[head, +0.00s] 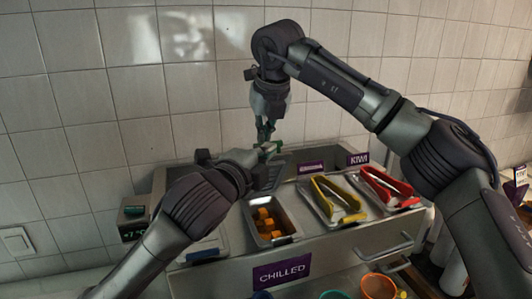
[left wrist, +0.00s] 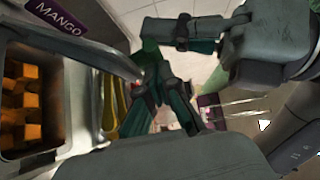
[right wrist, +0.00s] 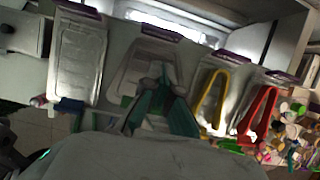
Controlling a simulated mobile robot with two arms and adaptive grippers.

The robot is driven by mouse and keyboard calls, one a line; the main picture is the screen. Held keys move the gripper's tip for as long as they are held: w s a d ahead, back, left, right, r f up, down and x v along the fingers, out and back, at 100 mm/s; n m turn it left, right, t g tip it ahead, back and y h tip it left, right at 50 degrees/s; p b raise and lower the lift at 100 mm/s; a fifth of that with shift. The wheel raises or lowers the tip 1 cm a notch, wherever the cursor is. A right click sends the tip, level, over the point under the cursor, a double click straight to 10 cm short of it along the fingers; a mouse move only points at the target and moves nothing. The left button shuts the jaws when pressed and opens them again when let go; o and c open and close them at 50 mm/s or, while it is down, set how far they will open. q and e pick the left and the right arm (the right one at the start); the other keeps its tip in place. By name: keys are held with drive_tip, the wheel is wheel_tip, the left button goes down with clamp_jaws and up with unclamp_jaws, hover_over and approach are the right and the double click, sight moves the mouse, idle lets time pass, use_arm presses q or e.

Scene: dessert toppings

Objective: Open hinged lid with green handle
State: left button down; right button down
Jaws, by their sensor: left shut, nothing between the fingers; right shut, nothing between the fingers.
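The steel bin of orange cubes (head: 272,222) is uncovered. Its grey lid (head: 272,172) appears raised and tilted up at the back, partly hidden by my left gripper. A green piece (head: 270,147), probably the handle, shows at its upper edge. My right gripper (head: 266,138) points down from above, close to that piece; its shut green fingers show in the right wrist view (right wrist: 165,103). My left gripper (head: 262,168) is shut beside the lid, above the bin's back; its shut fingers show in the left wrist view (left wrist: 166,95). Whether either touches the lid cannot be told.
Yellow tongs (head: 338,200) and red tongs (head: 387,188) lie on the bins to the right. A blue handle (head: 203,256) lies to the left. A tiled wall (head: 110,120) stands behind. Coloured cups (head: 378,286) sit at the front. The two grippers are very close together.

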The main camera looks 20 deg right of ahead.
use_arm(q)
drive_tip(key=shift+w+a+r+n, duration=0.1)
drive_tip(key=shift+w+r+n, duration=0.05)
drive_tip(key=shift+w, duration=0.3)
drive_tip(key=shift+w+a+r+n, duration=0.1)
drive_tip(key=shift+w+n, duration=0.05)
drive_tip(key=shift+w, duration=0.25)
use_arm(e)
drive_tip(key=shift+a, duration=0.1)
drive_tip(key=shift+s, duration=0.1)
